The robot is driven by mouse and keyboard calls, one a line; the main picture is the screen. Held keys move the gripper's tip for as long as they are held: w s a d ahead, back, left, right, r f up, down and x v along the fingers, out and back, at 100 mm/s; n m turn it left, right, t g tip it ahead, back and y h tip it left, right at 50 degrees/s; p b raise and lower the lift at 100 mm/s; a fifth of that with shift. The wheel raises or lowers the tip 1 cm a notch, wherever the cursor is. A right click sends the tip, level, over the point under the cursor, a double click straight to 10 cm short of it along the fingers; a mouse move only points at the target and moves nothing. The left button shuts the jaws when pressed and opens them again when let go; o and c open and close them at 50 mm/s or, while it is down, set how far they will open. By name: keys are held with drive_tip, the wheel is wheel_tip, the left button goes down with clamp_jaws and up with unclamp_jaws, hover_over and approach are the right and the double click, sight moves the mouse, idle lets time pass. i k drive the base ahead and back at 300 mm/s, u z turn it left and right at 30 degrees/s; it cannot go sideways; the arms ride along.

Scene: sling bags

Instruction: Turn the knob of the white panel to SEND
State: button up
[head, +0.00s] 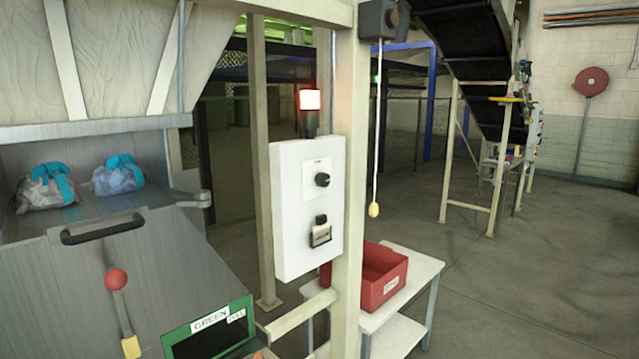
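The white panel (292,225) is mounted on a cream post near the middle of the head view. Its black round knob (322,180) sits on a white label plate in the upper half. The label's lettering is too small to read, so I cannot tell which position the knob points to. Below it is a second black control (320,233) with a pale plate. A lamp (309,100) on top of the panel glows white with a red halo. My gripper does not show in this view.
A grey chute with two grey-and-teal bags (118,175), a red-ball lever (116,279) and a green-framed sign (210,325) stands left. A red bin (383,275) sits on a white table (425,268) behind the post. A pull cord (374,208) hangs right. Floor at right is clear.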

sight(322, 180)
drive_tip(key=z, duration=0.5)
drive_tip(key=i, duration=1.95)
drive_tip(key=u, duration=0.8)
